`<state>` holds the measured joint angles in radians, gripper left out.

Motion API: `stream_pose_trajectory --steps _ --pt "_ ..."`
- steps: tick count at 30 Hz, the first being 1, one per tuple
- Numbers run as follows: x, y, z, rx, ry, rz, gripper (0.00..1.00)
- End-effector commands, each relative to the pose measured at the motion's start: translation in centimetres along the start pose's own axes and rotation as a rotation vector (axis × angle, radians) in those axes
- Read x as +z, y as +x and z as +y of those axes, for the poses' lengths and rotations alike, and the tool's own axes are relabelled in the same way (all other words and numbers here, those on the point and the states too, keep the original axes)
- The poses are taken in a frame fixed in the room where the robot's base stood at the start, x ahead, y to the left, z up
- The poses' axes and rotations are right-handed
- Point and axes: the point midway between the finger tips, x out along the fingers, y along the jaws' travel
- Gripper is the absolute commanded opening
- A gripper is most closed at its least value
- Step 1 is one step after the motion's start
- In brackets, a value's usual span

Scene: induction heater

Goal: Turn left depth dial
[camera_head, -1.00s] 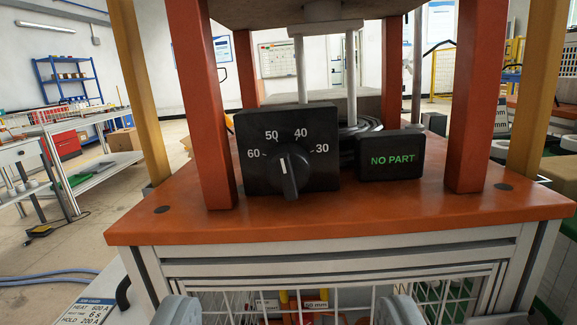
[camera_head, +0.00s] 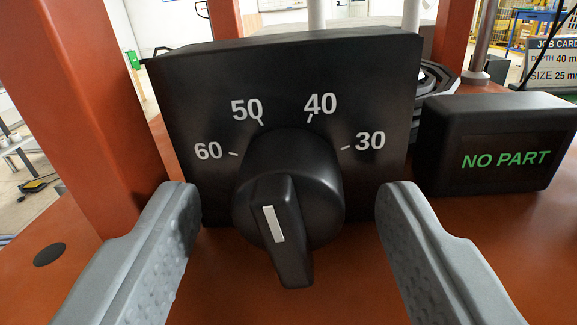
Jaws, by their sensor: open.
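The black depth dial (camera_head: 289,190) sits on the front of a black box (camera_head: 190,110) marked 60, 50, 40 and 30. The dial's raised grip has a white line. The grip's long end points down and slightly right, and the line's upper end tilts left, towards the 50 side. My gripper (camera_head: 287,205) is open, with one grey finger on each side of the dial. Neither finger appears to touch the dial; the depth gap to it is hard to judge.
A black display reading NO PART (camera_head: 505,158) stands right of the dial box. A red-orange post (camera_head: 90,90) rises close on the left. The orange table top (camera_head: 225,290) is bare below the dial. A job card (camera_head: 554,65) reads depth 40 and size 25.

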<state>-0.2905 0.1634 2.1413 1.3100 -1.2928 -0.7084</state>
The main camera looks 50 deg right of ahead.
Motion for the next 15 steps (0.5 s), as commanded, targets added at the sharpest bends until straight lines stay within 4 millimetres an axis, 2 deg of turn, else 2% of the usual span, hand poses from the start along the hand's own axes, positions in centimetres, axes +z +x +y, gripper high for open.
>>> stream_pose_trajectory --steps 11,15 --pt "0.01 0.6 0.03 0.0 0.0 0.0 0.56" --pt "0.02 0.59 0.03 0.0 0.0 0.0 0.33"
